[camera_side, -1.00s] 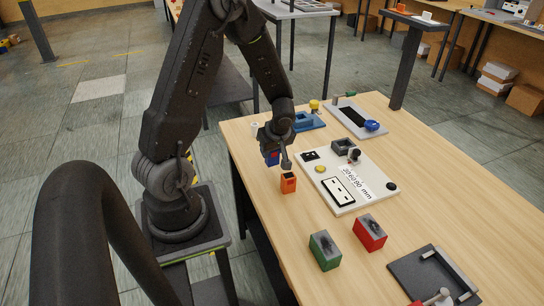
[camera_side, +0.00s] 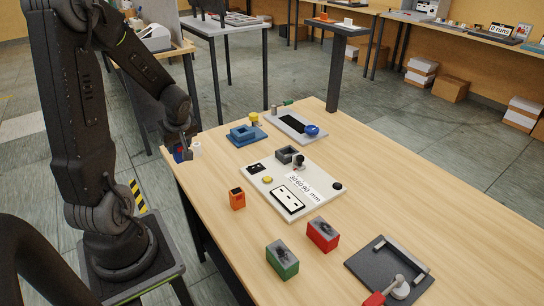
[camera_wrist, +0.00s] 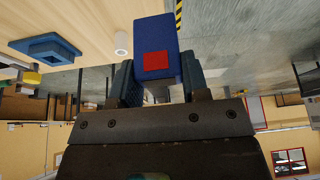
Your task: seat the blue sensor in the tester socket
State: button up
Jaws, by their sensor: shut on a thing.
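My gripper (camera_side: 184,150) is shut on the blue sensor (camera_wrist: 155,32), a blue block with a red square on its face. The sensor also shows small in the side view (camera_side: 178,154), partly hidden, by the table's far left corner. In the wrist view, the fingers of my gripper (camera_wrist: 158,78) hold it on both sides. The tester is a white board (camera_side: 318,199) in the middle of the table, apart from my gripper. It carries a grey open-topped socket (camera_side: 288,154) with a lever (camera_side: 299,161), a yellow button (camera_side: 267,180) and a 30/60/90 mm scale.
A white cylinder (camera_side: 196,150) stands close beside my gripper. A blue fixture (camera_side: 246,134) and a grey plate with a blue knob (camera_side: 311,131) lie behind the tester. Orange (camera_side: 237,200), green (camera_side: 282,261) and red (camera_side: 323,235) blocks and a dark clamp plate (camera_side: 365,265) are nearer.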

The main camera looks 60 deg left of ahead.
jog(key=w, duration=2.6)
jog(key=shift+m, duration=0.4)
jog(key=w+d+f, duration=0.2)
jog(key=w, duration=0.1)
jog(key=w+d+f, duration=0.4)
jog(key=w, duration=0.1)
jog(key=shift+w+d+f, duration=0.1)
jog(key=shift+w+d, duration=0.2)
jog(key=shift+d, duration=0.05)
jog(key=shift+f, duration=1.75)
jog(key=o, duration=0.9)
jog(key=shift+f, duration=0.15)
jog(key=shift+o, duration=0.2)
